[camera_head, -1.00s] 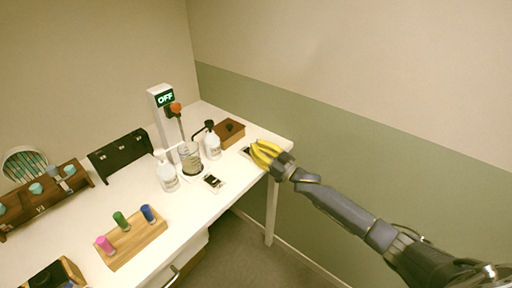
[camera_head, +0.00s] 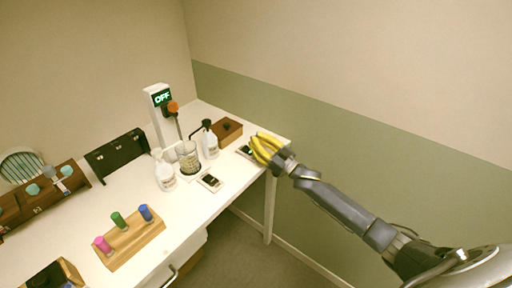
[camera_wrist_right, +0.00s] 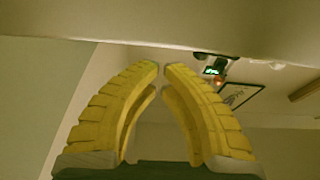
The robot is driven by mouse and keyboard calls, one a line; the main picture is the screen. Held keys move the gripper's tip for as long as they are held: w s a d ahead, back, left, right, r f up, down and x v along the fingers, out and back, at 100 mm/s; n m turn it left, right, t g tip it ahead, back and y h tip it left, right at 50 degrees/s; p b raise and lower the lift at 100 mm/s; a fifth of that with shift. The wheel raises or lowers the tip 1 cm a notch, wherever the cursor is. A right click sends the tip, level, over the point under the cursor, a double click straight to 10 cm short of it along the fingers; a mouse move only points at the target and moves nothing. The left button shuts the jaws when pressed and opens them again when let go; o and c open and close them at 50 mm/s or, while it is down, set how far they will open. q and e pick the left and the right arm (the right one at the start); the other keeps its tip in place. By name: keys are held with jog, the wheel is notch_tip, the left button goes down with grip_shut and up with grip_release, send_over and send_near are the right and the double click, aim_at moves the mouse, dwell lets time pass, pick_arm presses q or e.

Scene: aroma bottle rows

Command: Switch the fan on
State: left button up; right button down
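A white post (camera_head: 158,128) stands at the back of the table with a lit panel (camera_head: 162,97) reading OFF in green. A lever with an orange-red knob (camera_head: 173,107) sits on its front. My right gripper (camera_head: 262,146), with yellow fingers, is over the table's right end, well right of the lever. In the right wrist view its fingertips (camera_wrist_right: 162,68) nearly meet, with nothing between them. The OFF panel (camera_wrist_right: 212,71) also shows there. My left gripper is out of view.
White pump bottles (camera_head: 165,175), a glass jar (camera_head: 188,158) and a brown box (camera_head: 228,131) stand between the post and my right gripper. Small cards (camera_head: 210,182) lie near the front edge. A wooden rack with coloured bottles (camera_head: 130,240) is at front left.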

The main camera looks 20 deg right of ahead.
jog(key=f+v, duration=0.2)
jog(key=v, duration=0.7)
jog(key=shift+f, duration=0.2)
